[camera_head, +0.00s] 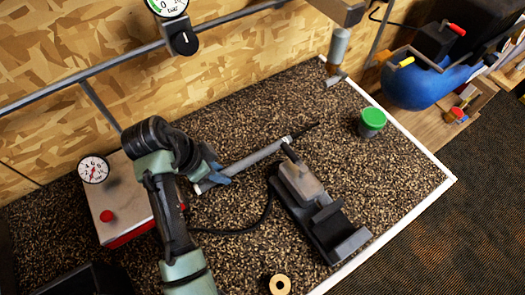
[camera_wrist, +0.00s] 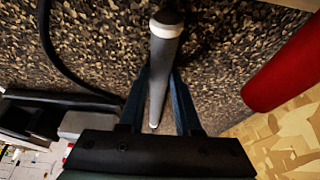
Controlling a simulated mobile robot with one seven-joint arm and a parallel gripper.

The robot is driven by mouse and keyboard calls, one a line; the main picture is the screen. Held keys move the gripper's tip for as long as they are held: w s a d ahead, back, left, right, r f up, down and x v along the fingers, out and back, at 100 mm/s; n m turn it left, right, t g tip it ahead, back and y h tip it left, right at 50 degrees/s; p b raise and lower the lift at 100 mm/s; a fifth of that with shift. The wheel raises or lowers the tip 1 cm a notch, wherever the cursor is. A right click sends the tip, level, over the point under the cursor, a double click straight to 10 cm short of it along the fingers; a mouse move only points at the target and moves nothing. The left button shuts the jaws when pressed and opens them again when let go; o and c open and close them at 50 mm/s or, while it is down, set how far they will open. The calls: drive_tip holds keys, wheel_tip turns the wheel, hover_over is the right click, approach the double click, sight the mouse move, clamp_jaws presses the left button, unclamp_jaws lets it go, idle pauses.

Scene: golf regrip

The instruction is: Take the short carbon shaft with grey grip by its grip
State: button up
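The short shaft with the grey grip (camera_head: 256,156) lies slanted across the dark speckled bench in the head view. Its white-capped grip end is at the lower left, and a dark end points to the upper right. My gripper (camera_head: 217,179) is at the grip, near the white cap. In the wrist view the grip (camera_wrist: 162,75) runs between my two fingers (camera_wrist: 161,75), white cap at the top. The fingertips sit close along both sides of the grip with no clear gap; I cannot tell whether they press on it.
A dark vise (camera_head: 318,212) stands right of the shaft, its handle near the shaft's far part. A gauge box with a red button (camera_head: 107,216) is at left. A tan ring (camera_head: 280,285) lies near the front.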

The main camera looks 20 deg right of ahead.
clamp_jaws()
idle(1.0)
